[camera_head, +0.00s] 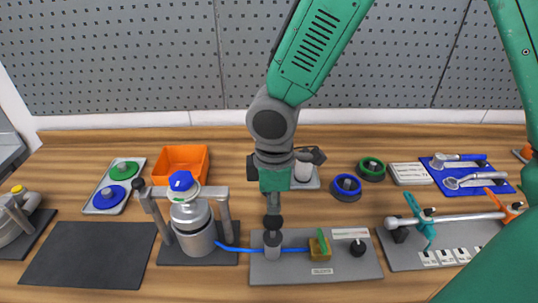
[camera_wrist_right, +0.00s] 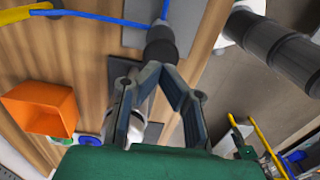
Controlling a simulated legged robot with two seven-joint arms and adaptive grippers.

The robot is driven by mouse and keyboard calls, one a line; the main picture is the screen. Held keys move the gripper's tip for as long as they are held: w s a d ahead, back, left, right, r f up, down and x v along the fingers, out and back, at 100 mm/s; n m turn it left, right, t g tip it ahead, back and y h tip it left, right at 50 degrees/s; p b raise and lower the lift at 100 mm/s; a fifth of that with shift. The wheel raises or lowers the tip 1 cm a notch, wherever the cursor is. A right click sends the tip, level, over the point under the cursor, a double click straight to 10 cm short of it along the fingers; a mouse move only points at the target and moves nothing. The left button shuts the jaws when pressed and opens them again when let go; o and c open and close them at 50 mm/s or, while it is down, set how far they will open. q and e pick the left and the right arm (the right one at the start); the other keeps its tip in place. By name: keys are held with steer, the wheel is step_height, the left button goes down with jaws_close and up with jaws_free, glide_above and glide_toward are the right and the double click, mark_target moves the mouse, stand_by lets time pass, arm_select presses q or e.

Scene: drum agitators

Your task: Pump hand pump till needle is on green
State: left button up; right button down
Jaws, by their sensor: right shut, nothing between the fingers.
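The hand pump (camera_head: 272,245) is a grey cylinder with a black knob (camera_head: 272,222) on top, standing on a grey plate (camera_head: 300,273). My right gripper (camera_head: 272,208) points down over the pump, shut and empty, with its tips at or just above the knob; I cannot tell whether they touch. In the wrist view the closed fingertips (camera_wrist_right: 155,67) are close to a dark cylindrical part (camera_wrist_right: 161,42). A small yellow-green gauge block (camera_head: 320,246) sits right of the pump; its needle is too small to read. My left gripper is not in view.
A blue hose (camera_head: 235,249) runs from the pump to a silver vessel (camera_head: 196,237) in a grey frame. An orange bin (camera_head: 181,159) stands behind it. A pipe with teal and orange handles (camera_head: 460,218) lies at right. A dark mat (camera_head: 85,255) is clear.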

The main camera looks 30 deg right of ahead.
mark_target(273, 219)
steer(key=shift+f, duration=0.1)
steer(key=shift+f+b, duration=2)
steer(key=shift+f, duration=1.25)
step_height(273, 219, up, 5)
steer(key=p, duration=0.5)
steer(key=shift+f, duration=0.2)
steer(key=shift+r+p, duration=0.55)
steer(key=shift+r, duration=0.55)
steer(key=shift+f, duration=0.1)
